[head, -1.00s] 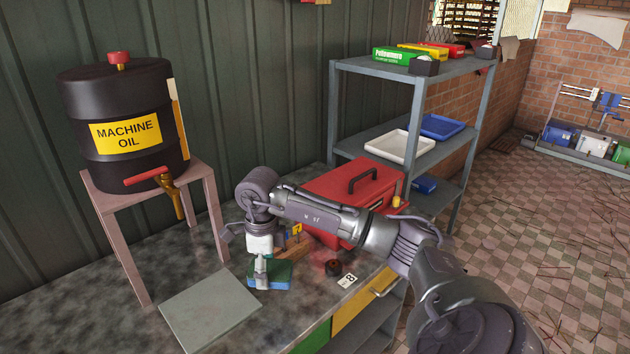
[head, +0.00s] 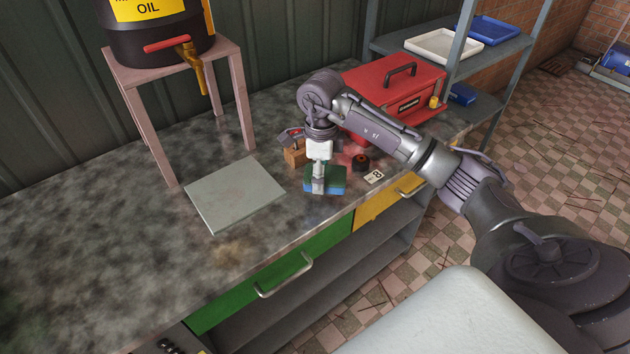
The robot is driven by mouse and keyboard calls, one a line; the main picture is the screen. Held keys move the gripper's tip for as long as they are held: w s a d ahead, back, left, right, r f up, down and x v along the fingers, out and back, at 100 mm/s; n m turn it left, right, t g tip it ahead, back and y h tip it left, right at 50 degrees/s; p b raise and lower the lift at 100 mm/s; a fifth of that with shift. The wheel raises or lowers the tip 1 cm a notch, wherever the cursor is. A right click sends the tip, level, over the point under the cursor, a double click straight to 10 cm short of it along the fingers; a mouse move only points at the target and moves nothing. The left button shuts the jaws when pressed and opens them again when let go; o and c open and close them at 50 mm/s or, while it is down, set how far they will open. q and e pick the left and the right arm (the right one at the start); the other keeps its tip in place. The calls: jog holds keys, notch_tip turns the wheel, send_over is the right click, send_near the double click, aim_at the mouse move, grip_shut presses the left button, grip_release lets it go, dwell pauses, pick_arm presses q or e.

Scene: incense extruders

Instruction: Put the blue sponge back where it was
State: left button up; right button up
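The blue sponge (head: 337,188), with a green upper layer, is at the front part of the mottled grey counter (head: 120,240), right of a flat grey plate (head: 235,194). It looks level and seems to rest on the counter. My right gripper (head: 318,187) points down at the sponge, with a finger across its near side. The far finger is hidden, so I cannot tell whether it grips the sponge. My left gripper is not in view.
A small dark round item (head: 360,163) and a numbered card (head: 374,177) lie right of the sponge. A wooden block (head: 294,155) and a red toolbox (head: 390,95) stand behind. A stand (head: 160,120) holds an oil drum (head: 155,35). The counter's left front is clear.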

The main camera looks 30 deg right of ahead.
aim_at(314, 195)
jog(key=shift+w+a+f, duration=0.4)
jog(key=shift+w+f, duration=0.05)
jog(key=shift+w, duration=0.25)
notch_tip(314, 195, down, 4)
jog(key=shift+r+p, duration=0.1)
jog(key=shift+p, duration=0.6)
jog(key=shift+f, duration=0.2)
jog(key=shift+f, duration=0.1)
jog(key=o, duration=1.1)
